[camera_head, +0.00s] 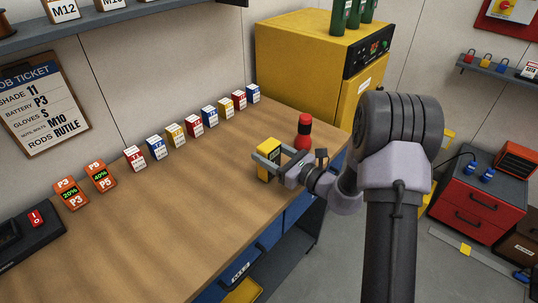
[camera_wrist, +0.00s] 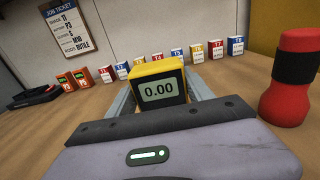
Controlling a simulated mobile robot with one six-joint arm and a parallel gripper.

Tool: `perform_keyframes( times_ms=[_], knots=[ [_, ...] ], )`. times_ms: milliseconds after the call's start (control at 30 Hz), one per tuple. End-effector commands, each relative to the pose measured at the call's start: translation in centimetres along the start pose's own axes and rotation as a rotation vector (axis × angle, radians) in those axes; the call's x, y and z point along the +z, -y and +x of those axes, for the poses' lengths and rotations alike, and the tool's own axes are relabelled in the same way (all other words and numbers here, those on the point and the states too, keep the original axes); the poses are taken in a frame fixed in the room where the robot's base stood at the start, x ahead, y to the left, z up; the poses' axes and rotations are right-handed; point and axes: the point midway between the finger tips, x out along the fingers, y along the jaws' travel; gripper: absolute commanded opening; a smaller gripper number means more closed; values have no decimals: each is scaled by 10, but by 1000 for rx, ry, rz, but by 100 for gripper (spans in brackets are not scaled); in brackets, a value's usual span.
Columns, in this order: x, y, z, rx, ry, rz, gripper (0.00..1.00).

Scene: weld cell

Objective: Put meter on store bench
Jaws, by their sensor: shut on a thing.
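The meter is a small yellow box with a grey display reading 0.00 in the wrist view (camera_wrist: 159,88). It also shows in the head view (camera_head: 266,145), upright over the right part of the wooden bench top (camera_head: 185,210). My gripper (camera_head: 272,152) is shut on the meter, with one finger on each side of it. In the wrist view my gripper (camera_wrist: 160,98) covers the meter's lower edge. I cannot tell whether the meter touches the wood. No label in view tells whether this is the store bench.
A red and black bottle-like object (camera_head: 304,132) stands close beside my gripper. Several coloured boxes (camera_head: 192,125) line the back of the bench. Orange battery packs (camera_head: 102,176) stand at left. A yellow machine (camera_head: 310,65) is behind. The front middle of the bench is clear.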

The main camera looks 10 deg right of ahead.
Motion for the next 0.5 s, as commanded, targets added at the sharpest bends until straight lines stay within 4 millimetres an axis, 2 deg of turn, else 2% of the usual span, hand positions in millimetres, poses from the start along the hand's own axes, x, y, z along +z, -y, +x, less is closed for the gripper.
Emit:
perform_keyframes(
  times_ms=[167, 200, 267, 300, 500],
  knots=[
    [-4, 0, 0, 0, 1, 0, 3],
    [-3, 0, 0, 0, 0, 0, 66],
    [-3, 0, 0, 0, 0, 0, 78],
    [-3, 0, 0, 0, 0, 0, 82],
    [-3, 0, 0, 0, 0, 0, 82]
  ],
)
